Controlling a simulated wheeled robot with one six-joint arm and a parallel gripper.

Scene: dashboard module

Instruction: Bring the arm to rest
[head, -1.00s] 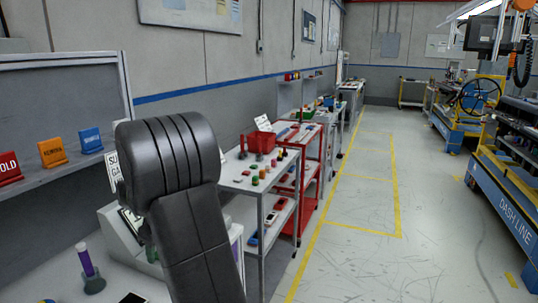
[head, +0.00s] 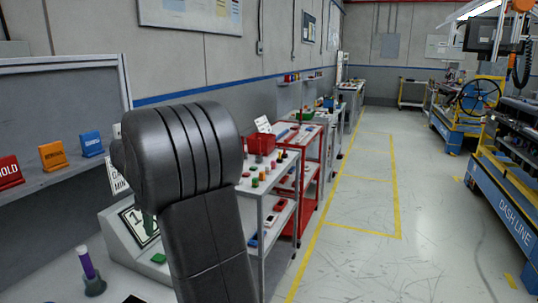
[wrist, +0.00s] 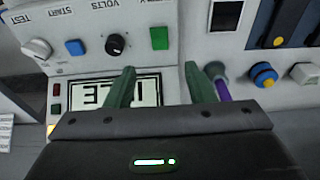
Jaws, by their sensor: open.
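My black arm fills the left middle of the head view, bent over in front of a bench instrument. My gripper (wrist: 160,82) shows in the wrist view as two green fingers spread apart, with nothing held between them. The fingers are over the front of the light grey instrument (wrist: 75,68), whose lit display (wrist: 146,91) appears upside down and partly hidden by the left finger. A purple rod in a grey holder (wrist: 222,88) shows beside the right finger; whether they touch cannot be told. In the head view the gripper is mostly hidden by the arm.
The instrument has a black knob (wrist: 116,45), a blue button (wrist: 75,47) and a green button (wrist: 159,38). The purple rod (head: 86,262) stands at the lower left. Red, orange and blue signs (head: 52,155) line a shelf. A trolley (head: 268,190) stands right of my arm. The aisle floor (head: 365,190) is clear.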

